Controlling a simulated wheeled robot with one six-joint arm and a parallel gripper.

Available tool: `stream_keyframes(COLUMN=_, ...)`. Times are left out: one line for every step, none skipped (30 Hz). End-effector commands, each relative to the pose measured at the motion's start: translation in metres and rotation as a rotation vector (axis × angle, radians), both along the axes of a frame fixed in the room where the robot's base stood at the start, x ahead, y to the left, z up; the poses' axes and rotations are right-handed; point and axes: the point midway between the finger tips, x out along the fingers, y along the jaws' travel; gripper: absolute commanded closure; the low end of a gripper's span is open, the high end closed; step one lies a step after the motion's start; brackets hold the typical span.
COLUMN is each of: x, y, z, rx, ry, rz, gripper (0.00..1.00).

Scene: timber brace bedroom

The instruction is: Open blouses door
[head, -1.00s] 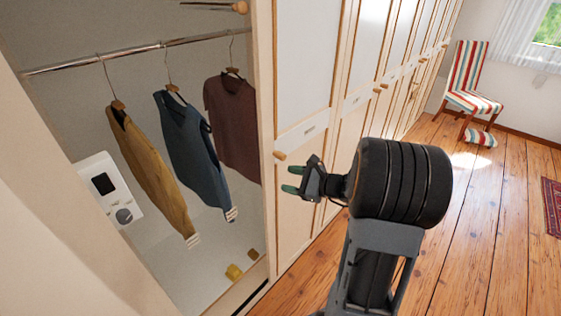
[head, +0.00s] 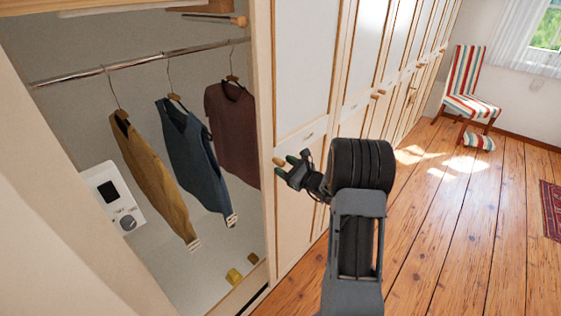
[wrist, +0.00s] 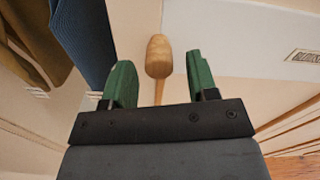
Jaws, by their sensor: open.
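The blouses door (head: 298,180) is a cream wardrobe panel with wood edging, closed, just right of the open compartment. Its round wooden knob (head: 279,162) sits at its left edge; in the wrist view the knob (wrist: 159,57) lies just beyond and between the green fingertips. A label (wrist: 304,56) on the door is partly readable at the right edge of the wrist view. My gripper (head: 285,168) is open and empty, close to the knob; it also shows in the wrist view (wrist: 157,85). Whether a finger touches the knob cannot be told.
The open compartment at left holds hanging garments (head: 150,175) on a rail (head: 140,63) and a white wall device (head: 115,200). More closed doors run back along the right. The wooden floor (head: 450,230) is clear, with a striped chair (head: 468,85) far off.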

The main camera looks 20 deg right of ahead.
Motion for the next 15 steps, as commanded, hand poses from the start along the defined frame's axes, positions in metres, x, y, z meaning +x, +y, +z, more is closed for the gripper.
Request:
stream_keyframes(x=0.006, y=0.003, z=0.002, rx=0.000, ry=-0.001, rz=0.001, gripper=0.47)
stream_keyframes(x=0.008, y=0.004, z=0.001, rx=0.000, ry=-0.001, rz=0.001, gripper=0.47)
stream_keyframes(x=0.012, y=0.005, z=0.001, rx=-0.001, ry=-0.001, rz=0.002, gripper=0.47)
stream_keyframes(x=0.014, y=0.006, z=0.001, rx=-0.001, ry=-0.001, rz=0.002, gripper=0.47)
stream_keyframes(x=0.016, y=0.007, z=0.001, rx=-0.001, ry=-0.001, rz=0.001, gripper=0.47)
stream_keyframes(x=0.018, y=0.008, z=0.001, rx=-0.001, ry=0.000, rz=0.001, gripper=0.47)
stream_keyframes(x=0.019, y=0.008, z=0.000, rx=0.000, ry=0.000, rz=0.000, gripper=0.47)
stream_keyframes(x=0.020, y=0.009, z=0.000, rx=0.000, ry=0.000, rz=0.000, gripper=0.47)
stream_keyframes(x=0.021, y=0.009, z=0.000, rx=0.000, ry=0.000, rz=-0.001, gripper=0.47)
stream_keyframes(x=0.021, y=0.009, z=0.000, rx=-0.001, ry=-0.001, rz=-0.001, gripper=0.47)
stream_keyframes(x=0.022, y=0.009, z=0.000, rx=-0.001, ry=-0.001, rz=-0.001, gripper=0.47)
stream_keyframes(x=0.022, y=0.010, z=0.000, rx=-0.001, ry=-0.001, rz=-0.001, gripper=0.47)
stream_keyframes(x=0.022, y=0.010, z=0.000, rx=-0.001, ry=-0.001, rz=-0.001, gripper=0.47)
stream_keyframes(x=0.022, y=0.010, z=0.000, rx=-0.001, ry=-0.001, rz=-0.001, gripper=0.47)
stream_keyframes(x=0.022, y=0.010, z=0.000, rx=-0.001, ry=-0.001, rz=-0.001, gripper=0.47)
